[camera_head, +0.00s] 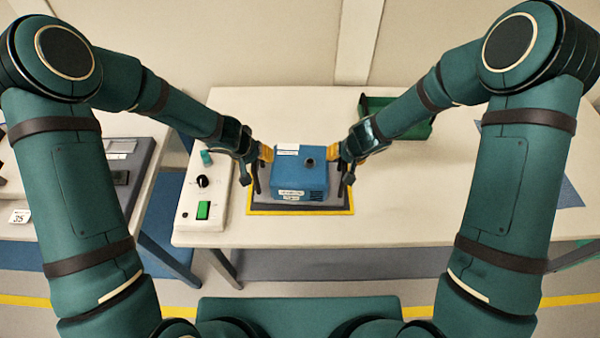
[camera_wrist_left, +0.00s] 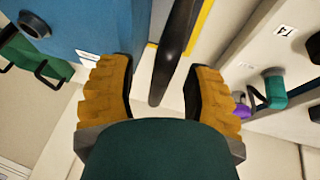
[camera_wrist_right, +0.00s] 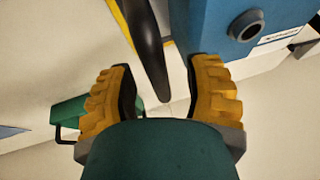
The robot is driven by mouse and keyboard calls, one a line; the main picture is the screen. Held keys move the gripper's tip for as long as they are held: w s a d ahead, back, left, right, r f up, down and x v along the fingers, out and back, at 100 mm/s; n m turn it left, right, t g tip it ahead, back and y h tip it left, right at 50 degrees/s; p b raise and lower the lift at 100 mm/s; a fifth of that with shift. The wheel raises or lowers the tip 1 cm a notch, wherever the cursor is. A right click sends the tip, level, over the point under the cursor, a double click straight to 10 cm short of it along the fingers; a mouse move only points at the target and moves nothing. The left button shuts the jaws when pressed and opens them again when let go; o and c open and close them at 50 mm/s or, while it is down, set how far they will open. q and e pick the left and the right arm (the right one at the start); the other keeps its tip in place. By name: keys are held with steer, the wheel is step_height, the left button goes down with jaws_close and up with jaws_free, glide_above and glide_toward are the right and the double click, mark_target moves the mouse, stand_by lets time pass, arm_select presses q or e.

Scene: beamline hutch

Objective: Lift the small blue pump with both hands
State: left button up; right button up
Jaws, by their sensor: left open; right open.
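The small blue pump (camera_head: 300,180) stands upright on a dark mat with a yellow border (camera_head: 300,209). It also shows in the left wrist view (camera_wrist_left: 85,25) and the right wrist view (camera_wrist_right: 215,30). My left gripper (camera_head: 256,165) is open at the pump's left side. In the left wrist view a dark handle bar (camera_wrist_left: 172,55) shows between its yellow fingers (camera_wrist_left: 160,85). My right gripper (camera_head: 343,163) is open at the pump's right side. In the right wrist view another dark bar (camera_wrist_right: 146,50) shows between its fingers (camera_wrist_right: 160,80). Contact with the bars cannot be told.
A control box (camera_head: 207,195) with a black knob and green button stands left of the pump. A green open crate (camera_head: 420,128) is at the back right. Another bench with equipment (camera_head: 120,165) stands at the left, across a gap.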

arm_select(q)
jaws_close()
arm_select(e)
jaws_close()
arm_select(q)
steer(key=shift+r, duration=0.15)
arm_select(e)
steer(key=shift+r, duration=0.1)
